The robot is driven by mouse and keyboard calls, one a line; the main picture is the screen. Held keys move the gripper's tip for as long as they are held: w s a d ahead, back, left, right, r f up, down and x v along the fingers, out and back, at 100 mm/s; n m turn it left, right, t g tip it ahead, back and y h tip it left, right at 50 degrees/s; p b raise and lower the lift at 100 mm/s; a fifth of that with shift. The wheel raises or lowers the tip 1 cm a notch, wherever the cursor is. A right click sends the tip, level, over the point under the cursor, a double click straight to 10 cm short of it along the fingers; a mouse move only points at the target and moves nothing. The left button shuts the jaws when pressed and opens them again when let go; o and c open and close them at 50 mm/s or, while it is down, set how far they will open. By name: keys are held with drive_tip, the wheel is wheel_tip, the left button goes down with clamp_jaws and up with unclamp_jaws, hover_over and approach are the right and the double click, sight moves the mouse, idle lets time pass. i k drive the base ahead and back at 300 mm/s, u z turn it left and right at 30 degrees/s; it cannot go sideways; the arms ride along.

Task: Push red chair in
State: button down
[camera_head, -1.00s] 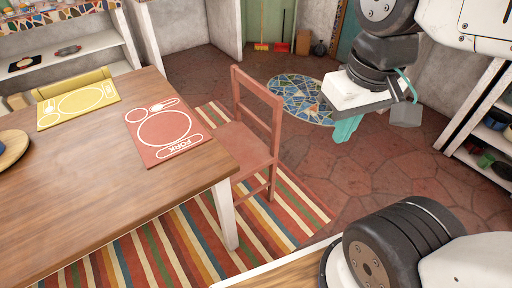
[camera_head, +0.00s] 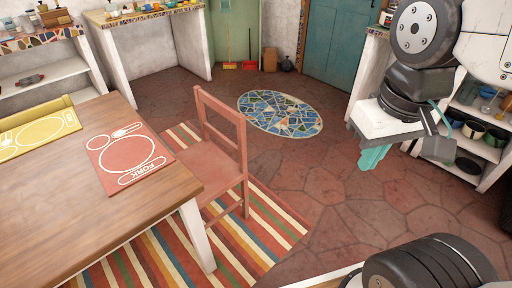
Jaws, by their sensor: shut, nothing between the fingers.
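The red chair (camera_head: 216,148) stands at the right end of the wooden table (camera_head: 150,203). Its seat (camera_head: 205,168) faces the table and its near-left part is hidden by the tabletop. Its backrest (camera_head: 222,121) is upright on the side away from the table. My gripper (camera_head: 372,158), with teal fingers, hangs in the air to the right of the chair, well apart from it. The fingers are together and hold nothing.
A red placemat (camera_head: 128,157) and a yellow placemat (camera_head: 38,132) lie on the table. A striped rug (camera_head: 232,237) lies under the chair and table. A mosaic oval (camera_head: 280,112) is on the floor behind. Shelves (camera_head: 470,149) stand at the right. The tiled floor right of the chair is clear.

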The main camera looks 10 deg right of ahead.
sight(219, 173)
drive_tip(key=z, duration=0.6)
drive_tip(key=i, duration=0.75)
drive_tip(key=z, duration=0.55)
drive_tip(key=i, duration=0.7)
drive_tip(key=u, duration=0.8)
drive_tip(key=i, duration=0.9)
drive_tip(key=u, duration=0.75)
